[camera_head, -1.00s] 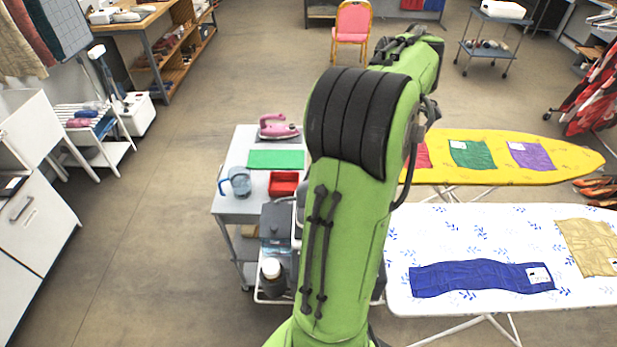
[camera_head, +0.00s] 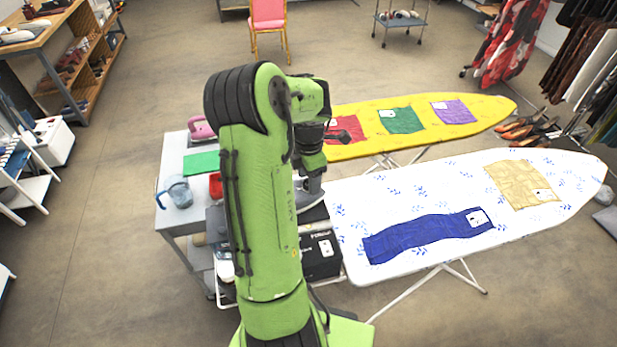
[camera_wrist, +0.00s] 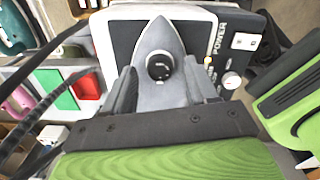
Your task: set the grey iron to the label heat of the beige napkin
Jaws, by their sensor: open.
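The grey iron (camera_wrist: 160,35) lies below my gripper in the wrist view, with a round black dial (camera_wrist: 159,66) on top. In the head view the iron (camera_head: 309,196) is mostly hidden behind my arm. My gripper (camera_wrist: 160,72) points down over the iron, its dark fingers open on either side of the dial. I cannot tell whether they touch it. The beige napkin (camera_head: 520,183) lies on the far right part of the white ironing board (camera_head: 410,200). Its white label (camera_head: 542,195) faces up, too small to read.
A blue cloth (camera_head: 420,238) shares the white board. The yellow board (camera_head: 350,148) behind holds red, green and purple cloths. A pink iron (camera_head: 201,128) stands on the left cart.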

